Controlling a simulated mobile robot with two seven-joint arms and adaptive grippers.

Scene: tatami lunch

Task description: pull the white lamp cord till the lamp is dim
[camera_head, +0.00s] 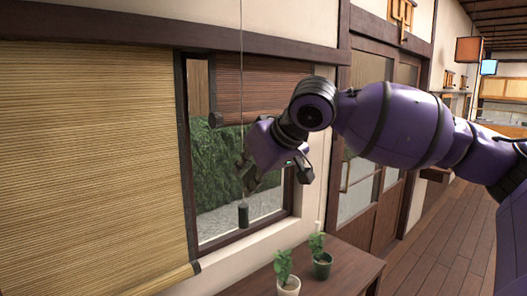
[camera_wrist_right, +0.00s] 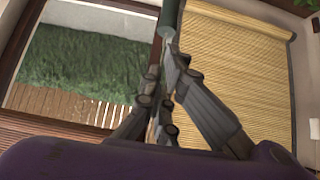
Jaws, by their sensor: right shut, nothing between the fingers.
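A thin pale cord (camera_head: 241,80) hangs from above the top edge of the head view, in front of the window. A dark cylindrical weight (camera_head: 242,215) hangs at its lower end, and a dark cylinder also shows at the top of the right wrist view (camera_wrist_right: 170,14). My right gripper (camera_head: 245,168) is shut at the cord, above the weight. Its fingers (camera_wrist_right: 170,65) come together just by the cylinder in the wrist view. Whether the fingers touch the cord cannot be told. No lamp can be seen on this cord. My left gripper is out of view.
A bamboo blind (camera_head: 90,160) covers the wall at left. A half-raised brown blind (camera_head: 258,90) hangs at the window. A lantern (camera_head: 469,49) hangs far right.

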